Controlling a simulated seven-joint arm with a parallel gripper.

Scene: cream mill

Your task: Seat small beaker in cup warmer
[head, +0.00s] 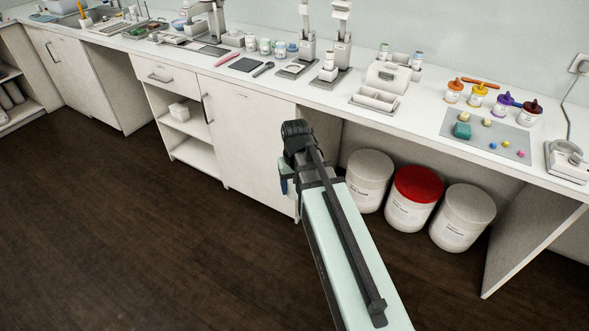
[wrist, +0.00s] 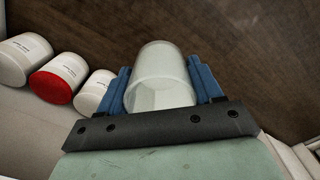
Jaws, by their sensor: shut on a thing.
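A small clear beaker (wrist: 162,78) fills the space between the blue fingers of my gripper (wrist: 160,84) in the wrist view. The fingers are shut on its two sides, and it is held over the dark floor. In the head view my gripper (head: 285,178) is in front of the bench cabinets, below the worktop. There the arm mostly hides it and the beaker cannot be made out. I cannot tell for sure which bench device is the cup warmer; a grey device with a cord (head: 566,162) stands at the right end.
The white worktop (head: 425,117) carries several devices, jars and a grey mat (head: 484,136) with small coloured pieces. Under it stand white tubs (head: 463,217) and a red-lidded tub (head: 414,192). Cabinets (head: 245,130) line the bench front. The dark floor (head: 120,230) is clear at left.

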